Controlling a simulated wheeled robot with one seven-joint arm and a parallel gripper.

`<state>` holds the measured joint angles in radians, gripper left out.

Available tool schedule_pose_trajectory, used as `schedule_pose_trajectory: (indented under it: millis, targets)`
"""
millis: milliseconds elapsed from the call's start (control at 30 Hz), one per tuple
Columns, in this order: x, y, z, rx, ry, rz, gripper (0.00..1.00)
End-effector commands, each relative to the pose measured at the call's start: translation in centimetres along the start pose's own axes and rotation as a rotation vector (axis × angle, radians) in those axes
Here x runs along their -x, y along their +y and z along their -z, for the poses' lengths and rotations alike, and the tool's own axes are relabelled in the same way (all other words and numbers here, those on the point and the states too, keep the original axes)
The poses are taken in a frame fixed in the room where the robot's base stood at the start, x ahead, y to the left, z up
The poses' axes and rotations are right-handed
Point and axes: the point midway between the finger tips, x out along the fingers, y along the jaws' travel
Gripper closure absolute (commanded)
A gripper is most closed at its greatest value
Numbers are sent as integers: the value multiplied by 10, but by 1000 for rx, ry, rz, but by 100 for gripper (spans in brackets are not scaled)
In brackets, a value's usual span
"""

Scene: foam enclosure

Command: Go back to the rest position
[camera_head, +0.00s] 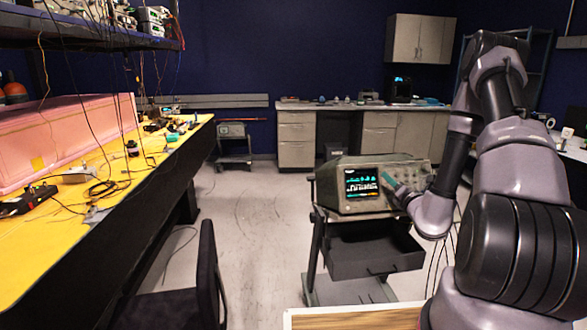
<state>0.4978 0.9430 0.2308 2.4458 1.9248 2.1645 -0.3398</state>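My arm rises at the right of the head view, bends at the top and comes down toward an oscilloscope (362,160) with a lit screen. My gripper (388,181) is at the lower end of the arm, with a teal part showing at its tip. It is in front of the oscilloscope's face, just right of the screen. I cannot tell whether it touches the panel. The fingers are too small to tell whether they are open or shut.
The oscilloscope stands on a dark cart (378,250) with a drawer-like tray. A yellow workbench (62,225) with cables and a pink foam block (70,135) runs along the left. A black chair (207,270) stands beside it.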

Motion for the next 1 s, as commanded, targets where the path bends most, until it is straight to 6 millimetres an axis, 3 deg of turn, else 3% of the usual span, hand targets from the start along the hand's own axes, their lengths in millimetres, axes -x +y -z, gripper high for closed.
schedule_pose_trajectory:
  millis: [33,200,300,400,500,600,700,867,1000]
  targets:
    - [-9,40,-10,47,32,-121,60]
    - [-1,163,-21,231,179,-508,60]
    - [22,223,-20,368,266,-715,60]
    - [55,271,-17,526,353,-908,60]
    - [92,304,-12,706,436,-1082,60]
    - [131,324,-9,909,514,-1236,60]
    - [166,332,-8,1132,582,-1365,60]
    - [213,325,-19,1530,671,-1513,60]
    - [238,310,-42,1913,720,-1569,60]
